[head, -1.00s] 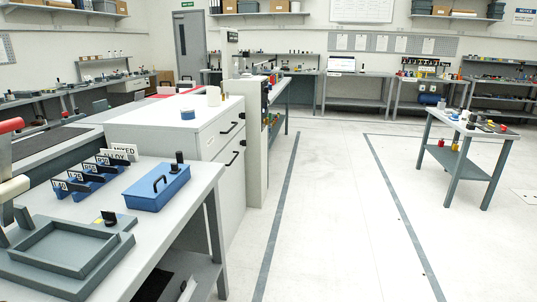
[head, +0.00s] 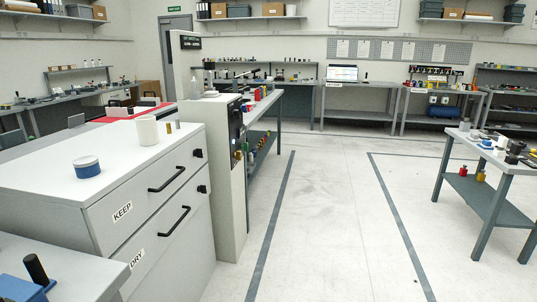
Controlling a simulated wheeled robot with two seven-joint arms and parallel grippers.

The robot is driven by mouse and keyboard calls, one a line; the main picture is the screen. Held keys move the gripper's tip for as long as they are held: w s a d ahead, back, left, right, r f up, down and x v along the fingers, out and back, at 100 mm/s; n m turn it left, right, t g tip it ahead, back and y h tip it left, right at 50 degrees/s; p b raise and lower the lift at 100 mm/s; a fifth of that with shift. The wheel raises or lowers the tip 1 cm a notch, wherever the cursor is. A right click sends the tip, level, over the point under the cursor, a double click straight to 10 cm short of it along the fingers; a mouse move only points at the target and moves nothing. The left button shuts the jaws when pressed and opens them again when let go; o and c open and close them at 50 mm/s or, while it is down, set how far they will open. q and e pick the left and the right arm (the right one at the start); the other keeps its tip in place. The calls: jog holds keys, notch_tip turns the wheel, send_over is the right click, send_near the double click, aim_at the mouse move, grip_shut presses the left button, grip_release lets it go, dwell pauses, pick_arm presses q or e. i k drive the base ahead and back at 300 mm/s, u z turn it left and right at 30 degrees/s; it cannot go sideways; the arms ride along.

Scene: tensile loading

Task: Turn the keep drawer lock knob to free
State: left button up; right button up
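The keep drawer (head: 135,206) is the upper drawer of a white cabinet at the left of the head view, marked by a KEEP label. It has a black bar handle (head: 167,180) and appears shut. A small black lock knob (head: 198,153) sits on its front near the right end. The knob is too small for its turn position to be read. Neither of my grippers is in view.
Below is the dry drawer (head: 165,245) with its own handle and knob (head: 202,189). A blue round tin (head: 87,167) and a white cylinder (head: 147,130) stand on the cabinet top. A grey bench (head: 75,265) is at near left. Open floor (head: 325,220) lies right.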

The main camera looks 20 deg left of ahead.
aim_at(198, 153)
jog(key=u, duration=0.6)
jog(key=i, duration=1.75)
jog(key=u, duration=0.85)
